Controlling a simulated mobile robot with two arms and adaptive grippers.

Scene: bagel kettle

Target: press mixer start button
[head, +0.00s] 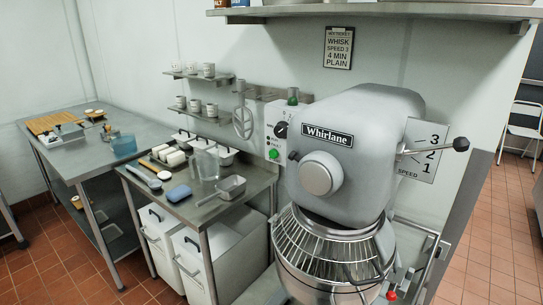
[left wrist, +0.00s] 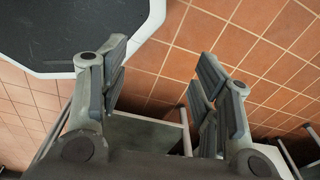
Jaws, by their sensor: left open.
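The grey Whirlane mixer (head: 350,135) stands at the centre right in the head view, with a wire guard (head: 330,245) over its steel bowl. A white control panel (head: 275,115) on its left side carries a black dial (head: 281,130) and a round green button (head: 274,153) below it. The panel's small lettering is too small to read. A red knob (head: 391,295) sits low by the bowl. My left gripper (left wrist: 163,75) is open and empty in the left wrist view, over tiled floor and apart from the mixer. My right gripper is in neither view.
A speed lever (head: 461,144) sticks out right of the mixer by a 3-2-1 plate (head: 424,150). A steel bench (head: 240,193) with containers stands left of the mixer, with white bins (head: 205,265) below. A shelf (head: 390,10) overhangs it. Tiled floor (head: 500,240) is open at right.

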